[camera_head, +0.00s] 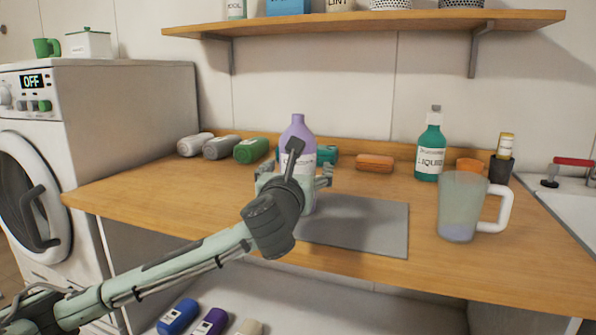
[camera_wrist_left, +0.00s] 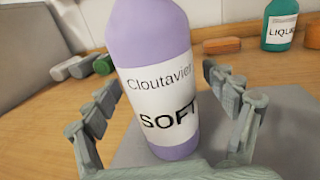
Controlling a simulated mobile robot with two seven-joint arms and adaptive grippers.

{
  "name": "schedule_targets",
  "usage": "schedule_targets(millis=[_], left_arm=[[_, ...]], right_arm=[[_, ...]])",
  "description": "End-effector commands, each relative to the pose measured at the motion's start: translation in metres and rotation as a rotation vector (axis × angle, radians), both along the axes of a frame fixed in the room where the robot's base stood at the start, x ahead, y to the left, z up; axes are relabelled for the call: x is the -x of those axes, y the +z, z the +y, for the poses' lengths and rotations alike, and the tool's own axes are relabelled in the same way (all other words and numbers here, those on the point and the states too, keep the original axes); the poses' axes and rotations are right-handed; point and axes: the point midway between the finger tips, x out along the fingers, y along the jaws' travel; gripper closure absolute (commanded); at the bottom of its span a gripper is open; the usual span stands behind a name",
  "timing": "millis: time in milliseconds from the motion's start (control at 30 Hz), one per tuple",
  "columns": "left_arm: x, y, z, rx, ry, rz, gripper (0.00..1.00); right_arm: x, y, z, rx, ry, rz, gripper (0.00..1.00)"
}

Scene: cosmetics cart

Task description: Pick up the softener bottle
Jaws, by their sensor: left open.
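The softener bottle (camera_head: 298,132) is purple with a white label that reads "SOFT" in the left wrist view (camera_wrist_left: 158,95). It stands upright on the counter, at the left part of a grey mat (camera_head: 375,225). My left gripper (camera_head: 323,178) is open, with its fingers on either side of the bottle. In the left wrist view the left finger (camera_wrist_left: 92,122) and the right finger (camera_wrist_left: 240,110) show gaps to the bottle. The wrist hides much of the bottle's lower half in the head view. My right gripper is not in view.
Rolled towels (camera_head: 222,146) lie at the back left. A shelf (camera_head: 370,22) hangs above. The counter's front left is clear.

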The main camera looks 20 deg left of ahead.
Motion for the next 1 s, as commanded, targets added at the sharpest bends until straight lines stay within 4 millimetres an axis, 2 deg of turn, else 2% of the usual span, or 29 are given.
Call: schedule_targets(millis=[100, 700, 1000], left_arm=[[0.0003, 0.0001, -0.0002, 0.0, 0.0, 0.0, 0.15], [0.0006, -0.0001, -0.0004, 0.0, 0.0, 0.0, 0.89], [0.0007, 0.0047, -0.0002, 0.001, 0.0, -0.005, 0.89]], right_arm=[[0.0001, -0.0001, 0.0005, -0.001, 0.0, 0.0, 0.53], [0.0, 0.0, 0.0004, 0.0, 0.0, 0.0, 0.53], [0.0, 0.0005, 0.0003, 0.0, 0.0, 0.0, 0.53]])
